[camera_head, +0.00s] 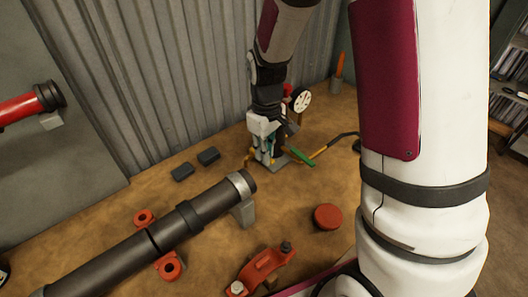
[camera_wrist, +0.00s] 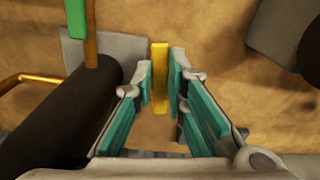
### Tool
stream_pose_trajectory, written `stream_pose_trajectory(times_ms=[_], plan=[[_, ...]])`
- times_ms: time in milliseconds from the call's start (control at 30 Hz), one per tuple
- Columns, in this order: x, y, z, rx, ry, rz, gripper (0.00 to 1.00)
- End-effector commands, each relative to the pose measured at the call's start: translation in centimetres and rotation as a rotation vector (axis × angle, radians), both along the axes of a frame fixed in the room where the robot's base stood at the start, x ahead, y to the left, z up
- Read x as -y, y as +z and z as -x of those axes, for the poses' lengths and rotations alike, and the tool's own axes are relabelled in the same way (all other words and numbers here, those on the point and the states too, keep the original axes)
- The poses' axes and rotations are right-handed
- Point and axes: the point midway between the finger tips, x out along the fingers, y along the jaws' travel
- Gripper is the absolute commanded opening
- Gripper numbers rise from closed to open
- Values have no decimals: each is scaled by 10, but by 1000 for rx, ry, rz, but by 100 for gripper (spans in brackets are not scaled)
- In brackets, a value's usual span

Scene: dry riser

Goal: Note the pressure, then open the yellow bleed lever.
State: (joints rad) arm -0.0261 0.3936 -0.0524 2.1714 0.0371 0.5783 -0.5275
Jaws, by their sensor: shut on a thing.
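My gripper (camera_head: 264,158) reaches down to a small pipe assembly beside the wall. In the wrist view its teal-padded fingers (camera_wrist: 160,78) are closed on the yellow bleed lever (camera_wrist: 160,92), an upright yellow bar between the tips. In the head view the lever is hidden by my gripper. A round white pressure gauge (camera_head: 302,101) with a dark needle stands just right of and behind my gripper; its reading is too small to tell. A green handle (camera_head: 302,158) sticks out right of my gripper and also shows at the wrist view's top left (camera_wrist: 76,18).
A dark pipe (camera_wrist: 65,125) runs close left of my fingers. A long dark pipe (camera_head: 150,240) on supports lies in front, with a red clamp (camera_head: 262,268) and a red cap (camera_head: 328,217). Two dark blocks (camera_head: 208,156) lie by the corrugated wall (camera_head: 180,70).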

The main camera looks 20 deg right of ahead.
Motion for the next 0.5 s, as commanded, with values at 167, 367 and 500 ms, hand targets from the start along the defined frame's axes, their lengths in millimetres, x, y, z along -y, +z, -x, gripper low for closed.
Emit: stream_pose_trajectory(times_ms=[167,367,500], plan=[[5,0,-3,1,108,0,0],[5,0,-4,2,123,0,0],[5,0,-4,2,121,0,20]])
